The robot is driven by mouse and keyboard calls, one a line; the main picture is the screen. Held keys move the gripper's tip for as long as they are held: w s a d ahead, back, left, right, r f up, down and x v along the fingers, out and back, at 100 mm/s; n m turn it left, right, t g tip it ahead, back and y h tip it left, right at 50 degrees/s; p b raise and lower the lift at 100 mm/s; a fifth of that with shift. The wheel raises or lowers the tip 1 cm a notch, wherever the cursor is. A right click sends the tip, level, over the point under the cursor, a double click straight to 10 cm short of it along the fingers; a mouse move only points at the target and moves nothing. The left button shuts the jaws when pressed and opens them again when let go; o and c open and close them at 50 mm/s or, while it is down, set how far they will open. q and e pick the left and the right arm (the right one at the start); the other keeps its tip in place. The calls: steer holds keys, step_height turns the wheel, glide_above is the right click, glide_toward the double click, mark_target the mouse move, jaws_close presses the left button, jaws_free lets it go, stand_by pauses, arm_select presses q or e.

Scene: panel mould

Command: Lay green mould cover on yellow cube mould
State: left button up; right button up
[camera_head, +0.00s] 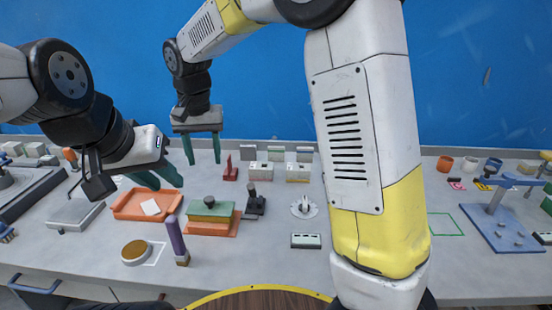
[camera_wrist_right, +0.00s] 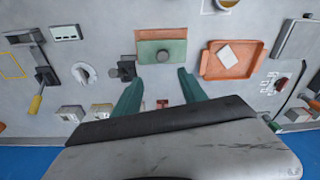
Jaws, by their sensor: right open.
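The green mould cover (camera_head: 208,209), a flat block with a dark knob, appears to lie on an orange block (camera_head: 224,228). In the right wrist view the green cover (camera_wrist_right: 172,51) and orange block (camera_wrist_right: 175,33) lie beyond the fingertips. I cannot make out a distinctly yellow cube mould. My right gripper (camera_head: 203,160) points down, open and empty, above the back of the table, behind the cover; its fingers also show in the right wrist view (camera_wrist_right: 160,80). My left gripper (camera_head: 168,182) is above the orange tray, left of the cover; its finger gap is unclear.
The orange tray (camera_head: 122,210) holds a white piece (camera_head: 150,207). A purple-handled tool (camera_head: 177,237) and a round tan-topped disc (camera_head: 135,251) are in front. A dark knobbed block (camera_head: 255,205) stands right of the cover. Small blocks line the back.

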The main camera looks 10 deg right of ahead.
steer(key=s+d+r+t+y, duration=0.1)
steer(key=s+d+r, duration=0.3)
steer(key=d, duration=0.5)
steer(key=s+d+r+t+y, duration=0.1)
steer(key=s+d+t, duration=0.2)
steer(key=s+d, duration=1.1)
steer(key=shift+s+d+r+n+t, duration=0.25)
steer(key=shift+d+r+n+t, duration=0.1)
steer(key=shift+d+t, duration=0.1)
steer(key=c, duration=0.3)
steer(key=shift+a, duration=0.1)
